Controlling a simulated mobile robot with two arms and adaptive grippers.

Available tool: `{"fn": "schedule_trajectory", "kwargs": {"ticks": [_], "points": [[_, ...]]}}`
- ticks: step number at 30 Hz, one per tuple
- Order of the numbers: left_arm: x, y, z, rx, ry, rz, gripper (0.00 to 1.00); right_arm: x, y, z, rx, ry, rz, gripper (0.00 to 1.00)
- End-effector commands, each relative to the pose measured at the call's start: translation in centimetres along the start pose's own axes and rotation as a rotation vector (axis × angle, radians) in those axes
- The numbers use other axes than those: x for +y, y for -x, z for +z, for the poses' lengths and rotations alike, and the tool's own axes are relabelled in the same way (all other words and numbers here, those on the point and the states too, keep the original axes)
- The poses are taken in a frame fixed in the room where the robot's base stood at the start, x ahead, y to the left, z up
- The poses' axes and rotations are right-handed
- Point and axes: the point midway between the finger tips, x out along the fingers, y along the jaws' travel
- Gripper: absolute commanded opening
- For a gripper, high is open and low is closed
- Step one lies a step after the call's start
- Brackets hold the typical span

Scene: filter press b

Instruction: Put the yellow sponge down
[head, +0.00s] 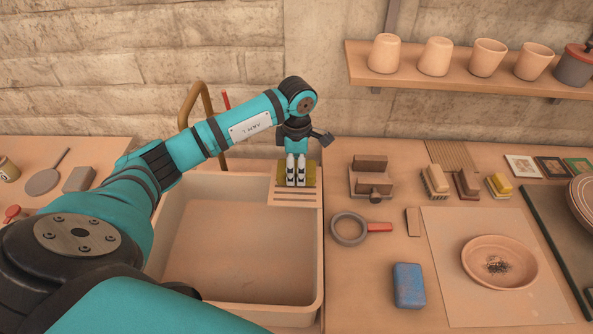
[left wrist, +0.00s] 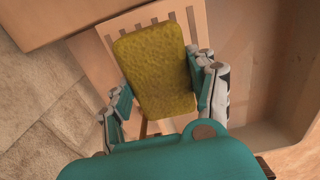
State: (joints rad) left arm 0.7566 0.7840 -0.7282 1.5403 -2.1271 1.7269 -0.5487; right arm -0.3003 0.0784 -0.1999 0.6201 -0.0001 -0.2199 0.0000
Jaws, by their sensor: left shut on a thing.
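The yellow sponge (head: 311,172) is in my left gripper (head: 297,180), at the back right corner of the sink basin. In the left wrist view the sponge (left wrist: 155,75) is a flat, rounded block between the two fingers of the gripper (left wrist: 165,92), which are shut on its sides. Under it is a slotted rack (head: 297,198), whose slots also show in the left wrist view (left wrist: 112,35). I cannot tell whether the sponge touches the rack. My right gripper is not in view.
The sink basin (head: 235,240) is empty. On the right counter are a blue sponge (head: 409,286), a strainer with a red handle (head: 349,229), several brushes (head: 467,184) and a clay bowl (head: 500,262). A shelf of cups (head: 480,75) hangs above. A tap (head: 187,104) stands behind the basin.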

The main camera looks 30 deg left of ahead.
Motion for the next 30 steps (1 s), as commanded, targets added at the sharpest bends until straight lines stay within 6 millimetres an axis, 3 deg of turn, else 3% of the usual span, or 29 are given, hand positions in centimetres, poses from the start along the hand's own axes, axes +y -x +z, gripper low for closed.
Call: {"fn": "schedule_trajectory", "kwargs": {"ticks": [5,16,17,22,30], "points": [[-0.2,-2.2,0.0,0.001,0.000,-0.004,0.32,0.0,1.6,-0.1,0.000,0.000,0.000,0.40],[-0.1,-3.1,0.0,0.001,0.000,-0.001,0.32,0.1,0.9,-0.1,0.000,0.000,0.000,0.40],[-0.1,-3.0,0.0,0.001,0.000,-0.001,0.59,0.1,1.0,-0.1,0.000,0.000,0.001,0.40],[-0.1,-2.9,0.0,0.001,0.000,-0.001,0.81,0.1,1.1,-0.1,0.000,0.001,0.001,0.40],[-0.1,-2.8,0.0,0.001,0.000,-0.001,0.81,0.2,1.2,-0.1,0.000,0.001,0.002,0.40]]}}
